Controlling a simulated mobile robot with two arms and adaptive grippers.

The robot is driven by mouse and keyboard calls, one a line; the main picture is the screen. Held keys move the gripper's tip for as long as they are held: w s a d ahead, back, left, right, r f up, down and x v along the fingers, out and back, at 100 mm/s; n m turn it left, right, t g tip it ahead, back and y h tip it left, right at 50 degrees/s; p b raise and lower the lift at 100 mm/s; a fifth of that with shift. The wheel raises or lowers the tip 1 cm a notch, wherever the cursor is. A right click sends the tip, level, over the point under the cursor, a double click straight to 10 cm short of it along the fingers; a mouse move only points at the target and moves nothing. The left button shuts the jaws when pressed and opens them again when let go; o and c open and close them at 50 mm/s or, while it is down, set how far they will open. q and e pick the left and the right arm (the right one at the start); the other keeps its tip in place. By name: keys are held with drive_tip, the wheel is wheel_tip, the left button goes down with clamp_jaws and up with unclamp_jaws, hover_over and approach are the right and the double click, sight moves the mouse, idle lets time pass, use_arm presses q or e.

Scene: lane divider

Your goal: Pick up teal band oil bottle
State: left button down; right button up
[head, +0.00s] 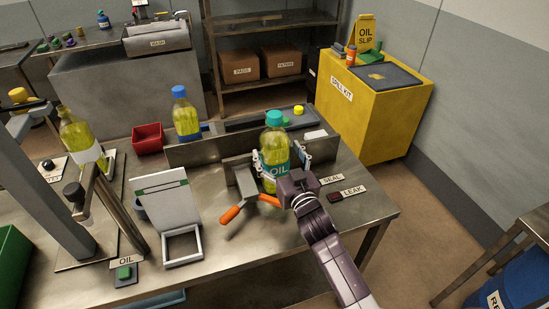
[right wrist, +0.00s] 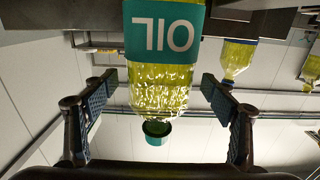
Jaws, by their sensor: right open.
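The teal band oil bottle (head: 274,148) stands upright on the bench, with yellow oil, a teal cap and a teal label reading OIL. My right gripper (head: 281,158) is open, with one finger on each side of the bottle near its upper body. In the right wrist view the bottle (right wrist: 160,92) appears upside down between the spread fingers (right wrist: 160,88), and gaps show on both sides. Its base is out of that view. My left gripper is not in view.
A low metal divider (head: 236,180) stands beside the bottle. An orange-handled tool (head: 232,214) lies in front. A blue-capped oil bottle (head: 186,117) and red bin (head: 148,138) stand behind left. Seal (head: 332,179) and leak (head: 354,190) labels lie right.

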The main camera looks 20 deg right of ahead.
drive_tip(key=w, duration=0.2)
drive_tip(key=shift+w, duration=0.3)
drive_tip(key=c, duration=2)
drive_tip(key=shift+r, duration=0.25)
clamp_jaws()
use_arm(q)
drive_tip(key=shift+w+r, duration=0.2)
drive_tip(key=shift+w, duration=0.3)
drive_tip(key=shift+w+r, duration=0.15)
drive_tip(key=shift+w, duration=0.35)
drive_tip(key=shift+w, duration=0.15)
use_arm(e)
drive_tip(key=shift+r, duration=0.1)
